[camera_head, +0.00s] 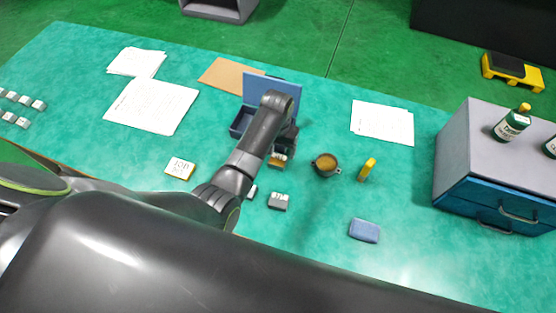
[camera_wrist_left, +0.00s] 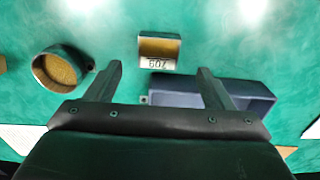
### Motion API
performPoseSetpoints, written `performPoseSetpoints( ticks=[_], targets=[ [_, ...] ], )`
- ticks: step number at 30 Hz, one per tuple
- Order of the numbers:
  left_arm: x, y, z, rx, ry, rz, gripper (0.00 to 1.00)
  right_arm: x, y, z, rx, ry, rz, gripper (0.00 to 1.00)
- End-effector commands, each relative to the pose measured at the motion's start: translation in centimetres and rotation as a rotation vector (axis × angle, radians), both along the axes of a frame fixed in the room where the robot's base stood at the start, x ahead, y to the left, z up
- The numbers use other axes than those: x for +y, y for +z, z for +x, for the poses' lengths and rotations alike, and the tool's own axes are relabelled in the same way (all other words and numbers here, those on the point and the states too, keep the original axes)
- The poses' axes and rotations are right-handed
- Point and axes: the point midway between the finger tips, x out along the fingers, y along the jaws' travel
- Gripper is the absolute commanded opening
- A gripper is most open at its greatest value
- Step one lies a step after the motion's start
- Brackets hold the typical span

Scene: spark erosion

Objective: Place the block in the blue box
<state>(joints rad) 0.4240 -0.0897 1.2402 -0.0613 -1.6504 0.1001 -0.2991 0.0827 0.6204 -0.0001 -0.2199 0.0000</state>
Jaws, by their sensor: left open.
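A small block (camera_wrist_left: 160,48) with a brown-yellow face and a label that looks like 709 lies on the green table. In the head view a block (camera_head: 277,161) shows partly under my left gripper (camera_head: 284,148). The open blue box (camera_wrist_left: 262,92) is beside the block, and in the head view its raised lid (camera_head: 268,90) stands behind my arm, which hides part of the box. In the left wrist view my left gripper (camera_wrist_left: 160,69) is open and empty, its fingertips just short of the block. My right gripper is not in view.
A round cup (camera_head: 325,165) and a yellow item (camera_head: 367,169) stand right of the gripper. A grey-white block (camera_head: 278,201) and a labelled card-like block (camera_head: 180,167) lie nearer. A blue-grey pad (camera_head: 364,231) and a drawer cabinet (camera_head: 490,165) are on the right.

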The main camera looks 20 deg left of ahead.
Motion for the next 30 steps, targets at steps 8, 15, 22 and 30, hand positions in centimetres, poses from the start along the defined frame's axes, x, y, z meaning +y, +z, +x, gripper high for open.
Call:
performPoseSetpoints(
  ticks=[8,15,22,30],
  targets=[
    [-0.1,-2.1,-0.2,0.004,0.000,0.001,0.75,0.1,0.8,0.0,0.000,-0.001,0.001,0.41],
    [-0.2,-4.8,-0.2,0.002,0.000,0.000,0.75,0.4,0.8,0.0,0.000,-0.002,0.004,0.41],
    [-0.2,-5.3,-0.2,0.000,0.000,0.000,0.75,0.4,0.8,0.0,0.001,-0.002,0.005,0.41],
    [-0.2,-5.3,-0.2,0.000,0.000,0.000,0.57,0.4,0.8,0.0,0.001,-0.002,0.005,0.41]
  ],
)
